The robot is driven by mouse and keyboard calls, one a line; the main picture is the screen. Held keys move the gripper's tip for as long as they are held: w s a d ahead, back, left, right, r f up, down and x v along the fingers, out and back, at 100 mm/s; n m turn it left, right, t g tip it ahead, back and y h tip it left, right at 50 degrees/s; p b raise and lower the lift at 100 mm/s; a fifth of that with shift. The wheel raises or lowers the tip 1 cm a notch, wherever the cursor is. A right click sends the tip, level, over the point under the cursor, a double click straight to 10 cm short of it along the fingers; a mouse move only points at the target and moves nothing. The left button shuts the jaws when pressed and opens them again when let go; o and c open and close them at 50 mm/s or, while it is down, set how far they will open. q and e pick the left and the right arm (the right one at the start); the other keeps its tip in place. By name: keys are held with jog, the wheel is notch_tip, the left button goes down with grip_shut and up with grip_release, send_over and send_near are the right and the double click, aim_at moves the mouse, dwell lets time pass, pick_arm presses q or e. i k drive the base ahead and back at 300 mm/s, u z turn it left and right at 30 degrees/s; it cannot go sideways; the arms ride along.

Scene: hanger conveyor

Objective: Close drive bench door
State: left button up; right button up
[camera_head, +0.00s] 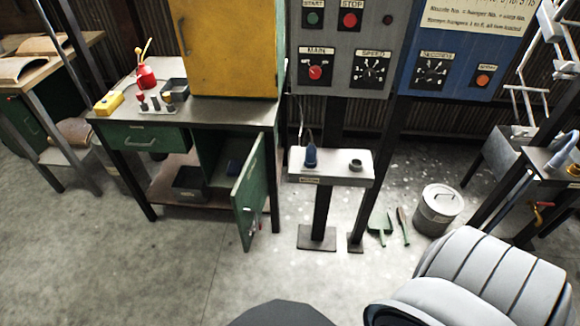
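The drive bench (185,117) stands left of centre, with a dark top and dark legs. Its green door (249,190) stands open, swung out toward me from the right side of the compartment under the bench top. A small red and light detail shows low on the door. Neither my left gripper nor my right gripper is in view.
A pedestal with a small shelf (331,180) stands just right of the door. A dustpan (380,227), a brush (403,225) and a lidded metal bin (438,209) are farther right. A pale ribbed padded shape (480,280) fills the lower right. Floor is clear at front left.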

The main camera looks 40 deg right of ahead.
aim_at(249, 193)
jog(key=z, duration=0.95)
jog(key=i, duration=1)
jog(key=u, duration=0.8)
